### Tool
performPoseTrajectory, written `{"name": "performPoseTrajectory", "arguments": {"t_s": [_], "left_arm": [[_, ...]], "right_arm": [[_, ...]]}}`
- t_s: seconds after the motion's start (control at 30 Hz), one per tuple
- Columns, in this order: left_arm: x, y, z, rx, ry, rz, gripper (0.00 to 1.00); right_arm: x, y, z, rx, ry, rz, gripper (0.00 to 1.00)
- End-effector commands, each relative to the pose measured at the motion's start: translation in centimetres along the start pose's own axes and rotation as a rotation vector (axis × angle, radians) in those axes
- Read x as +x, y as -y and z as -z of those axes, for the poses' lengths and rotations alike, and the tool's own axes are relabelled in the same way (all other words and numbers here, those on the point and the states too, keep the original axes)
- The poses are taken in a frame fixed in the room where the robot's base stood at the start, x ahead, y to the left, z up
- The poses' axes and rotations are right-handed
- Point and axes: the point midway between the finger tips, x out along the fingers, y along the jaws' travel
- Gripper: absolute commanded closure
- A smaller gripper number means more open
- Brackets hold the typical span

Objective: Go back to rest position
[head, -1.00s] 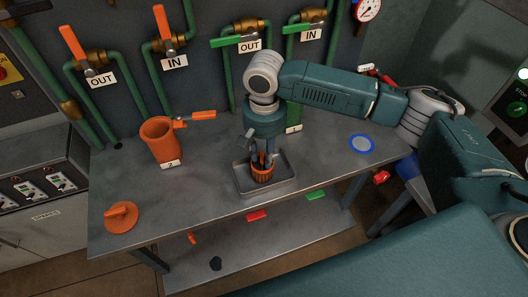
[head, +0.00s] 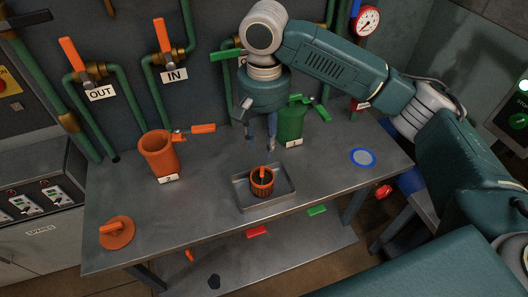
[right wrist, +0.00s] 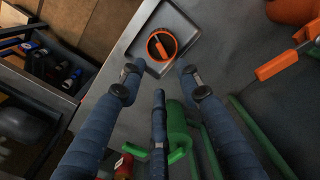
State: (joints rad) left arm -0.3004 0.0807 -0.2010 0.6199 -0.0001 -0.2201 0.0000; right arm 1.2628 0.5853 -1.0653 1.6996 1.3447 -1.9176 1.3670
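My right gripper (head: 260,138) is raised above the table, empty, with its blue fingers pointing down. In the right wrist view its fingers (right wrist: 160,82) are spread apart with nothing between them. An orange ribbed cup (head: 262,184) stands in a shallow grey metal tray (head: 285,190) on the table, below and apart from the fingers. The cup also shows in the right wrist view (right wrist: 152,46), with an orange piece inside it. My left gripper is not in view.
A metal table (head: 205,215) carries an orange canister (head: 157,155), an orange lid (head: 117,232), a green canister (head: 292,122) behind my right gripper and a blue-rimmed disc (head: 363,157). Pipes with valve handles (head: 72,54) line the wall behind.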

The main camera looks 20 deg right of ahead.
Motion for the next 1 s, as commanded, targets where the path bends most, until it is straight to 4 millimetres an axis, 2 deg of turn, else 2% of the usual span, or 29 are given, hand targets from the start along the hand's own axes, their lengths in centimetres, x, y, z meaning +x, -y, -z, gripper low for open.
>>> {"name": "performPoseTrajectory", "arguments": {"t_s": [0.2,0.67,0.77,0.87,1.0], "left_arm": [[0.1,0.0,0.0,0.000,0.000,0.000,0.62],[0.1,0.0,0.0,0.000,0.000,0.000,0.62],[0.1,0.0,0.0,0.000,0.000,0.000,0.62],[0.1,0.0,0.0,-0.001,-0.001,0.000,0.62],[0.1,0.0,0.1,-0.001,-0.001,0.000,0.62]], "right_arm": [[-0.9,0.0,0.0,0.000,0.001,0.000,0.66],[-0.5,0.2,-0.2,-0.011,0.002,0.003,0.66],[1.4,1.0,-1.2,-0.072,0.007,0.022,0.66],[4.8,2.8,-3.3,-0.190,0.008,0.075,0.66],[9.6,5.6,-7.2,-0.369,-0.017,0.194,0.66]]}}
